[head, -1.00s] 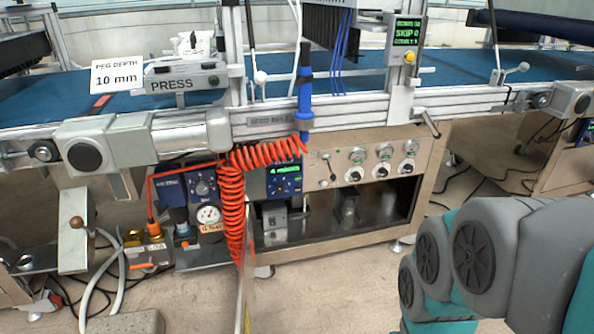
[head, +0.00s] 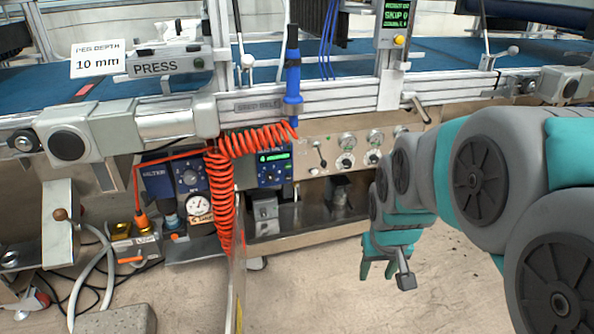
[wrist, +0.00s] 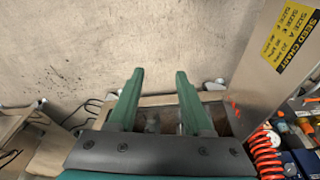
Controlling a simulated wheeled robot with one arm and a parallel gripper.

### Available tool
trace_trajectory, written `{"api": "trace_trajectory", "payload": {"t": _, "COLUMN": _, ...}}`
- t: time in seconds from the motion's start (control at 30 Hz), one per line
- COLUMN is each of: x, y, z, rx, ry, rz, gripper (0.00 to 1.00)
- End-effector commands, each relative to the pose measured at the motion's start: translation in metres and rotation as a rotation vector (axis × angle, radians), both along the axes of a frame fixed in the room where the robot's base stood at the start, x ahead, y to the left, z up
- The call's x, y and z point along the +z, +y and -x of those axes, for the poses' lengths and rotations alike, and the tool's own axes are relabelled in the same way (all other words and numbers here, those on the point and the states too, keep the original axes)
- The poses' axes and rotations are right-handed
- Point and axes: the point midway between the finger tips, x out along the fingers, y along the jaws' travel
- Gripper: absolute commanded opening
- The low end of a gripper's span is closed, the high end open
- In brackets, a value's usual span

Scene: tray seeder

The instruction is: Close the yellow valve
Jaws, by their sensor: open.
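The lever looks roughly level. My gripper (head: 377,272) hangs at the right, in front of the cabinet and well away from the block. In the wrist view my gripper (wrist: 158,74) has its two green fingers apart with nothing between them. No yellow valve can be made out clearly in the wrist view.
An orange coiled hose (head: 222,205) hangs between the block and my gripper. A narrow upright panel (head: 237,290) stands below it. A pressure gauge (head: 198,206) and blue controllers are beside the block.

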Motion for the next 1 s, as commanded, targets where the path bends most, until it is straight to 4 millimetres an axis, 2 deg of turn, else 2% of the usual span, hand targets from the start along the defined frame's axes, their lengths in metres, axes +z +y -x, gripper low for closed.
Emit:
{"api": "trace_trajectory", "payload": {"t": 0.03, "x": -0.011, "y": -0.001, "z": -0.029, "rx": 0.003, "ry": -0.043, "rz": 0.007, "gripper": 0.50}}
{"api": "trace_trajectory", "payload": {"t": 0.2, "x": -0.028, "y": -0.004, "z": -0.124, "rx": 0.016, "ry": -0.219, "rz": 0.023, "gripper": 0.50}}
{"api": "trace_trajectory", "payload": {"t": 0.4, "x": -0.048, "y": 0.000, "z": -0.227, "rx": 0.042, "ry": -0.423, "rz": 0.032, "gripper": 0.50}}
{"api": "trace_trajectory", "payload": {"t": 0.6, "x": -0.071, "y": 0.009, "z": -0.320, "rx": 0.078, "ry": -0.626, "rz": 0.031, "gripper": 0.50}}
{"api": "trace_trajectory", "payload": {"t": 0.8, "x": -0.095, "y": 0.025, "z": -0.398, "rx": 0.120, "ry": -0.828, "rz": 0.014, "gripper": 0.50}}
{"api": "trace_trajectory", "payload": {"t": 0.9, "x": -0.103, "y": 0.035, "z": -0.429, "rx": 0.139, "ry": -0.925, "rz": 0.001, "gripper": 0.50}}
{"api": "trace_trajectory", "payload": {"t": 1.0, "x": -0.111, "y": 0.044, "z": -0.451, "rx": 0.156, "ry": -1.005, "rz": -0.013, "gripper": 0.50}}
